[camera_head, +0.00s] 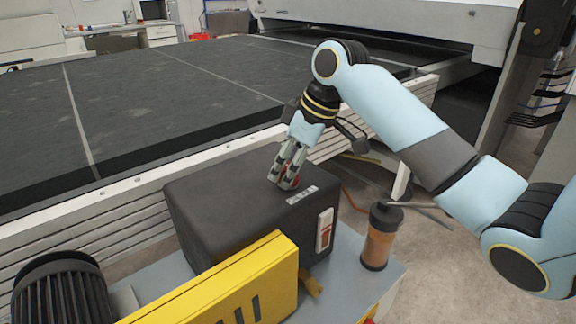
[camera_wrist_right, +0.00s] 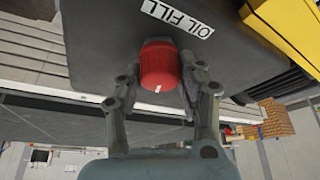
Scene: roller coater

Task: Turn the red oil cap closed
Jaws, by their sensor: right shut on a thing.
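The red oil cap (camera_wrist_right: 160,68) sits on top of the dark grey box (camera_head: 215,215), beside a white label reading OIL FILL (camera_wrist_right: 178,16). In the head view the cap (camera_head: 291,183) is mostly hidden behind the fingers. My right gripper (camera_head: 284,180) reaches down onto the cap from above. In the right wrist view its two fingers (camera_wrist_right: 160,85) stand on either side of the cap, shut on it. A small white mark shows on the cap's side. My left gripper is not in view.
A yellow guard (camera_head: 225,285) and a black ribbed motor (camera_head: 60,290) stand in front of the box. An orange-brown cylinder with a black top (camera_head: 379,240) stands to its right. A wide dark conveyor bed (camera_head: 130,95) lies behind.

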